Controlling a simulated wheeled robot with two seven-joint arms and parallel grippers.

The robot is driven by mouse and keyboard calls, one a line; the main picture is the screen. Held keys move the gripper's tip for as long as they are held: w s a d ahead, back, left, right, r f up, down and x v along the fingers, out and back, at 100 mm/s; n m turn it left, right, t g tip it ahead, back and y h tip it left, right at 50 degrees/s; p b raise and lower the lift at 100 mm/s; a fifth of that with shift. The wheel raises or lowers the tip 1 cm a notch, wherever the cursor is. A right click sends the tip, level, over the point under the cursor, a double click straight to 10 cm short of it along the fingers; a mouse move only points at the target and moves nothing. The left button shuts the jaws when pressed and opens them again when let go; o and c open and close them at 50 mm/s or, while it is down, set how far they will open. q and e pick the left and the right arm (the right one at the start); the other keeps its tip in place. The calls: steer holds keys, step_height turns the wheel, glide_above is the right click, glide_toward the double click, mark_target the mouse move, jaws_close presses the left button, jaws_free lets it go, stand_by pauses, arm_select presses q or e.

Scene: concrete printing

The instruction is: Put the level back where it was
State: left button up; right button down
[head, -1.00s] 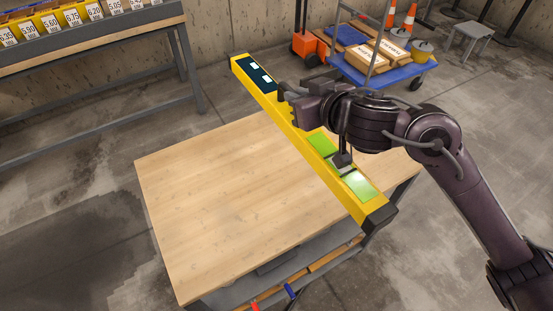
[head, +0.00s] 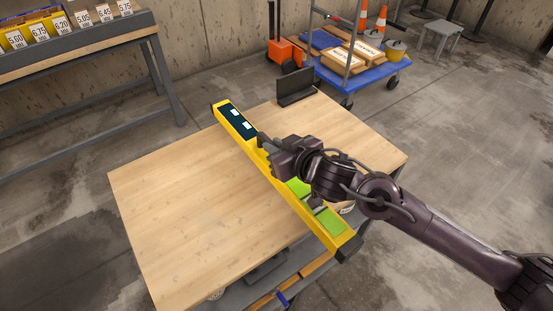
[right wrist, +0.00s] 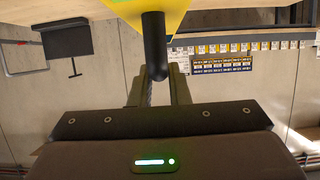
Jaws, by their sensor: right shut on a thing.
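The level (head: 255,146) is a long yellow bar with a dark panel near its far end and green windows toward its near end. It runs diagonally over the wooden table (head: 190,200), its near end sticking out past the table's front edge. I cannot tell its exact height. My right gripper (head: 266,146) is shut on the level near its dark panel. In the right wrist view, a yellow part of the level (right wrist: 150,14) and a black rod (right wrist: 155,45) show by the fingers (right wrist: 158,88). My left gripper is not in view.
A black upright holder (head: 296,86) stands at the table's back corner; the table's left part is bare. A lower shelf (head: 240,290) sits under the table. A blue cart with boxes (head: 375,70) stands behind, and a rack of labelled bins (head: 75,45) at the back left.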

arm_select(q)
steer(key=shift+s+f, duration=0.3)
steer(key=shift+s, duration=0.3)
arm_select(e)
steer(key=shift+f, duration=1.85)
steer(key=c, duration=1.7)
jaws_free()
steer(key=shift+f+b, duration=0.3)
steer(key=shift+c, duration=0.2)
steer(key=o, duration=0.4)
steer(key=shift+s, duration=0.1)
steer(key=shift+r, duration=0.1)
steer(key=shift+s+d+r, duration=0.1)
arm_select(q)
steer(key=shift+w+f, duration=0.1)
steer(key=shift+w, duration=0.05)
arm_select(e)
step_height(320, 180, up, 4)
steer(key=r, duration=0.1)
glide_above(306, 196)
steer(key=shift+f, duration=0.25)
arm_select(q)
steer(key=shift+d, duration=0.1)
